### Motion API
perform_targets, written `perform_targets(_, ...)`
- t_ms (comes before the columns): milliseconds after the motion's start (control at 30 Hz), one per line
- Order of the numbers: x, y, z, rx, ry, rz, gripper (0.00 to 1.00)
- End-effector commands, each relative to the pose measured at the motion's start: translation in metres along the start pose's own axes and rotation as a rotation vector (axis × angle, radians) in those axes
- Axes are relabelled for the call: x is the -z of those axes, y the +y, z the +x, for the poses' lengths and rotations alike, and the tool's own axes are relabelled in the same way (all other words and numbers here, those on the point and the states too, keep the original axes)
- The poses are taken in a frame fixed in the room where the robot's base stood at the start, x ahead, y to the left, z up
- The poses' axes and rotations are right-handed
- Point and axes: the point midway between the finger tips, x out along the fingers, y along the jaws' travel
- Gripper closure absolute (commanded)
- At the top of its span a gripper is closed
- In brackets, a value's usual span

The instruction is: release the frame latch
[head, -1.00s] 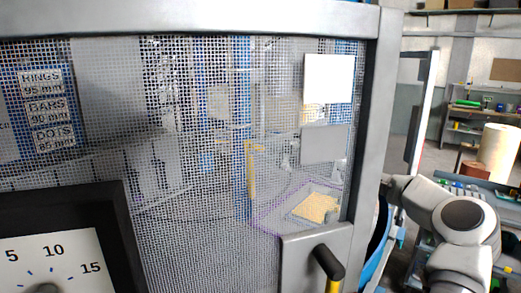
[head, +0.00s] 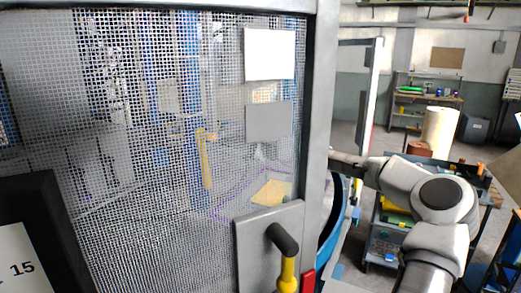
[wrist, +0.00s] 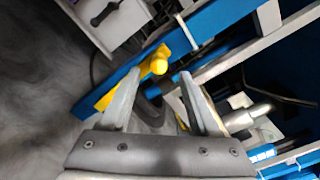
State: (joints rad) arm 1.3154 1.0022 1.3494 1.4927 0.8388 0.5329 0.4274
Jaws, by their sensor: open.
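A yellow lever with a round knob (wrist: 158,66) sits on a blue frame bar (wrist: 105,92) in the wrist view; it looks like the frame latch. My gripper (wrist: 160,76) is open, its two fingers apart, with the knob showing between the fingertips. I cannot tell whether either finger touches it. Nothing is held. In the head view my arm reaches left behind the edge of the mesh door, and my gripper is hidden there. A yellow upright part (head: 205,160) shows through the mesh; I cannot tell whether it is the same latch.
The mesh door (head: 130,185) fills the left of the head view, with a black and yellow handle (head: 285,250) at its lower right. Shelves (head: 430,95) and a pale roll (head: 439,132) stand behind my arm.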

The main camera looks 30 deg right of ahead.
Motion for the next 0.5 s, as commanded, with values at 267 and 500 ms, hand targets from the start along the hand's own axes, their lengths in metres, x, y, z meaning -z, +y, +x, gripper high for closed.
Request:
perform_targets(267, 0.002, 0.001, -0.06, 0.001, 0.004, 0.0, 0.38)
perform_targets(500, 0.001, 0.0, -0.099, 0.001, 0.002, 0.0, 0.38)
